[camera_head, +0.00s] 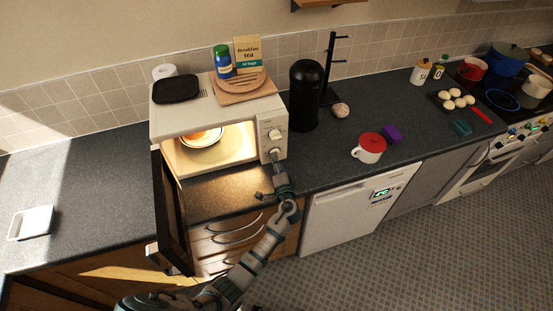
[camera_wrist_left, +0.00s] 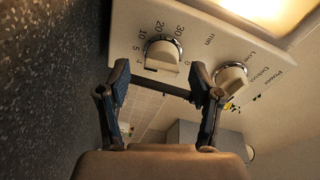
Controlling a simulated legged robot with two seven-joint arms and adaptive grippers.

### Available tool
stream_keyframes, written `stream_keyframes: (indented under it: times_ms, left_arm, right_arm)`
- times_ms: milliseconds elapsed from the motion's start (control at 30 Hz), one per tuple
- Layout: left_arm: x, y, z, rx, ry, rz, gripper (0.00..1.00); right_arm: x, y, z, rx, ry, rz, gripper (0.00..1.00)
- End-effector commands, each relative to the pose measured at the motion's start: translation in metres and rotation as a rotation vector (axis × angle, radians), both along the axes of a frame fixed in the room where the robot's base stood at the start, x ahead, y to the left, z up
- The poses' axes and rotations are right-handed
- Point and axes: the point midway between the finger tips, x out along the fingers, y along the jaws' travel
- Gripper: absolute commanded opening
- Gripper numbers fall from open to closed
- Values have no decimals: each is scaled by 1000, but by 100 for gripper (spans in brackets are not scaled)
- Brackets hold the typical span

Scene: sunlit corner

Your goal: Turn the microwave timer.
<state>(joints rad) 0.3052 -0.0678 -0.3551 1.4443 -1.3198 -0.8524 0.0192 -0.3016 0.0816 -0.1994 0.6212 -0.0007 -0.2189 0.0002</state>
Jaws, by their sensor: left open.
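The white microwave (camera_head: 218,117) stands on the dark counter with its door (camera_head: 170,210) swung open and its inside lit. Its panel has two knobs. The timer knob (camera_head: 276,154), marked in minutes, is the lower one; it shows closely in the left wrist view (camera_wrist_left: 162,56). The power knob (camera_head: 275,135) is above it and also shows in the left wrist view (camera_wrist_left: 230,77). My left gripper (camera_head: 278,170) is open just in front of the timer knob. In the left wrist view its fingertips (camera_wrist_left: 160,75) appear on either side of the knob; I cannot tell whether they touch. My right gripper is out of view.
A bowl (camera_head: 201,138) with orange contents is inside the microwave. A black pad (camera_head: 176,89), wooden board (camera_head: 243,86), blue jar (camera_head: 222,62) and tea box (camera_head: 247,54) are on top. A black canister (camera_head: 304,95) and a red-topped mug (camera_head: 369,148) stand to the right.

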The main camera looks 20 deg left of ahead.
Motion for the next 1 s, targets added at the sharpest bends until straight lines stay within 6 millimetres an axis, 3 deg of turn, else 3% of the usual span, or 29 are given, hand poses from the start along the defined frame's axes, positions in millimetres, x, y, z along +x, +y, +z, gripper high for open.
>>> stream_keyframes:
  times_ms: [200,400,600,1000]
  left_arm:
    - [-46,-23,0,-3,2,-2,65]
    - [-75,-38,1,-2,3,-1,65]
    - [-85,-42,2,-1,2,1,65]
    - [-85,-42,2,-1,2,0,65]
  right_arm:
    - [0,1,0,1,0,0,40]
    - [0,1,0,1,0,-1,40]
    - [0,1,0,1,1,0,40]
    - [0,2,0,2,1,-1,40]
